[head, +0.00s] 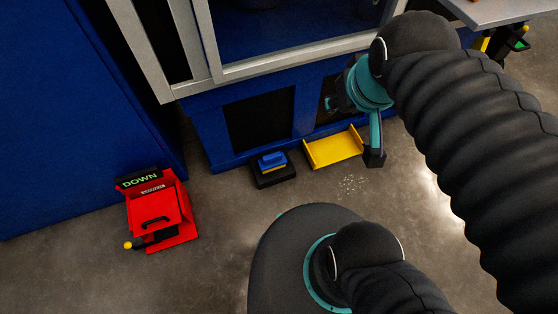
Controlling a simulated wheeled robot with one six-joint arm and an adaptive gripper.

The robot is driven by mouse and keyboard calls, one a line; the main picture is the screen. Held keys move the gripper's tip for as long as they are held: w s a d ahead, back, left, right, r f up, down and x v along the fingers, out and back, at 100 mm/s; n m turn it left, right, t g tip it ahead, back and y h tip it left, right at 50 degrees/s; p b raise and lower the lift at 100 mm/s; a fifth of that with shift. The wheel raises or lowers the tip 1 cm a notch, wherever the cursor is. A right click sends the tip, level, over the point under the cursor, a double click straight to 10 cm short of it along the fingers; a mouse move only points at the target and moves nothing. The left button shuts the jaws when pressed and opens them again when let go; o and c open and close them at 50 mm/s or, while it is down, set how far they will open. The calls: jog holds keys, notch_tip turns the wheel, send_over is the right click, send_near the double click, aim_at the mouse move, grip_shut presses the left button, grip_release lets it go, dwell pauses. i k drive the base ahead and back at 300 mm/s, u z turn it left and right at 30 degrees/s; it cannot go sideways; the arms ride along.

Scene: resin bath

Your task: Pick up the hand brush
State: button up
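My gripper (335,104) is at the end of my arm, in front of the blue machine's base, above and near the yellow dustpan-like tray (335,148). It is small, dark and partly hidden by the teal wrist, so I cannot see whether its fingers are open or shut. A teal bar with a dark block at its lower end (374,157) hangs below the wrist, just right of the yellow tray. I cannot tell whether it is the hand brush or part of my arm. No other thing is clearly a hand brush.
A blue and yellow pedal-like thing on a black base (272,169) sits left of the yellow tray. A red box marked DOWN (158,209) stands further left. Pale crumbs (352,184) lie on the floor. A grey table (492,12) is at upper right. Floor between box and base is clear.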

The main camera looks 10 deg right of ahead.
aim_at(271, 162)
jog(key=z, duration=0.55)
jog(key=k, duration=0.5)
jog(key=z, duration=0.7)
jog(key=k, duration=0.7)
jog(key=u, duration=0.6)
jog(key=k, duration=0.6)
jog(key=u, duration=0.65)
